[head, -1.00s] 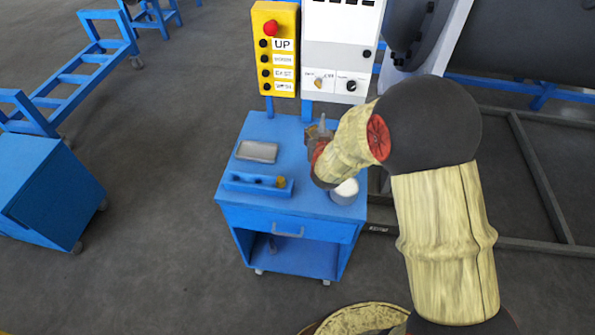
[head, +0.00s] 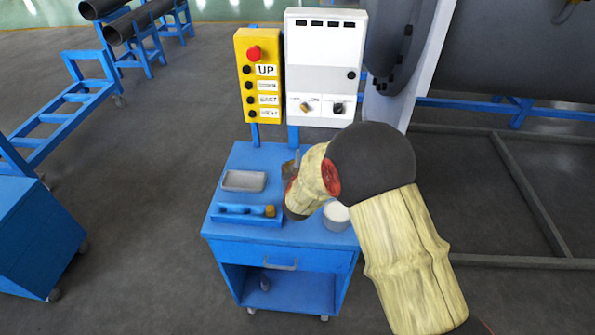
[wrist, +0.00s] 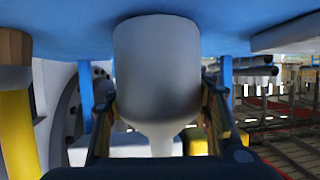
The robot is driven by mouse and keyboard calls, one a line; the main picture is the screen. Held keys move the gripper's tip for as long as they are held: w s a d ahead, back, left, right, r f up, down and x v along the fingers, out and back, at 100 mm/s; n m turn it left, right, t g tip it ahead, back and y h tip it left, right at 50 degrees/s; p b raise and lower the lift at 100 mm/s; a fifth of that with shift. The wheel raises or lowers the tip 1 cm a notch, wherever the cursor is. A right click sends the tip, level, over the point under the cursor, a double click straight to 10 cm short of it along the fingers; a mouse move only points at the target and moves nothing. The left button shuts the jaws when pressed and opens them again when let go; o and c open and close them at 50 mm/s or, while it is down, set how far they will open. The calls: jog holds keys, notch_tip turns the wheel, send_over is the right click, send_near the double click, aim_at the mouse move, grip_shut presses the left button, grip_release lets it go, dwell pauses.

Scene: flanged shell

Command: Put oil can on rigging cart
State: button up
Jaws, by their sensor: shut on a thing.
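The grey oil can (wrist: 158,62) fills the middle of the wrist view, its wide body at the top and its narrow spout pointing down in the picture. My gripper (wrist: 158,108) is shut on it, one finger on each side. In the head view my gripper (head: 291,172) is over the back right part of the blue cart's top (head: 232,160), and my wrist hides most of the can. In the wrist view the can's broad end overlaps a blue surface (wrist: 70,25); I cannot tell whether they touch.
The cart carries a grey tray (head: 243,181), a blue holder with a brass-coloured knob (head: 247,213) and a white-topped cup (head: 336,215). A yellow button box (head: 257,75) and a white control cabinet (head: 325,65) stand behind it. Another blue unit (head: 35,240) is at left.

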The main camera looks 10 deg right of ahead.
jog(key=shift+f, duration=0.25)
jog(key=shift+f, duration=0.1)
jog(key=o, duration=1.5)
